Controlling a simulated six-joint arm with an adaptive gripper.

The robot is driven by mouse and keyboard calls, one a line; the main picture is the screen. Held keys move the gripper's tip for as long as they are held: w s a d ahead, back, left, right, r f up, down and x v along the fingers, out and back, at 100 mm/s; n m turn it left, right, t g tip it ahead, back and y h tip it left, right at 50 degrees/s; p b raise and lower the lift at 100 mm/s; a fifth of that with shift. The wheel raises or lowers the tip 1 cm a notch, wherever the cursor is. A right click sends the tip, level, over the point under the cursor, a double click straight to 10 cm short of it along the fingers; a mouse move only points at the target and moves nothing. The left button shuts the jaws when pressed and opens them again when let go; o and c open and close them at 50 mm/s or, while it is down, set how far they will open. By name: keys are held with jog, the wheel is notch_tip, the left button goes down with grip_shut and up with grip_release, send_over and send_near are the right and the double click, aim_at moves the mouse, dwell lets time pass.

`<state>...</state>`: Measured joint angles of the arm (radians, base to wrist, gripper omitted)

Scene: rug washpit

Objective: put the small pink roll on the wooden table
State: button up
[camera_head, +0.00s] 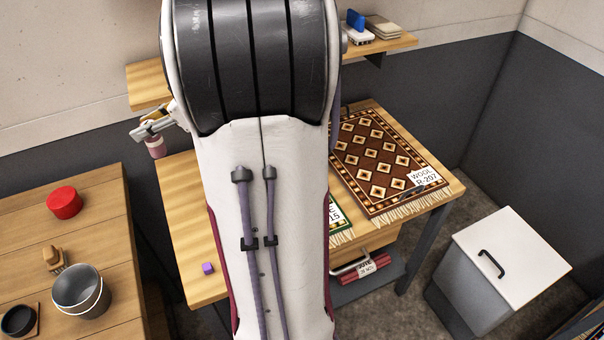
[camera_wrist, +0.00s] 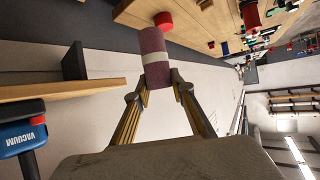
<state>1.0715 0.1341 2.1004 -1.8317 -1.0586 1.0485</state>
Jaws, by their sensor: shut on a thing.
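The small pink roll (camera_wrist: 154,57) has a pale band around its middle. My gripper (camera_wrist: 158,84) is shut on it, with one finger on each side. In the head view the roll (camera_head: 156,147) hangs below my gripper (camera_head: 152,127), left of my arm. It is in the air near the gap between two wooden-topped tables. The left wooden table (camera_head: 102,215) bears a red round thing, a brush and a bucket. The middle wooden table (camera_head: 182,190) bears patterned rugs, and my arm hides part of it.
A metal bucket (camera_head: 96,305), a brush (camera_head: 56,259) and a red round thing (camera_head: 64,202) stand on the left table. A wall shelf (camera_head: 148,83) is behind my gripper. The left table's back right is clear.

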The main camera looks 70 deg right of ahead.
jog(key=shift+s+d, duration=0.3)
jog(key=shift+s, duration=0.2)
jog(key=shift+s+d+f, duration=0.1)
jog(key=shift+s+f, duration=0.05)
jog(key=shift+s, duration=0.1)
send_over(196, 228)
notch_tip(196, 228, down, 17)
jog(key=shift+f, duration=0.15)
jog(key=shift+f, duration=0.15)
jog(key=shift+f, duration=2.8)
jog(key=shift+f, duration=0.1)
jog(key=shift+f, duration=1.95)
jog(key=shift+f, duration=0.1)
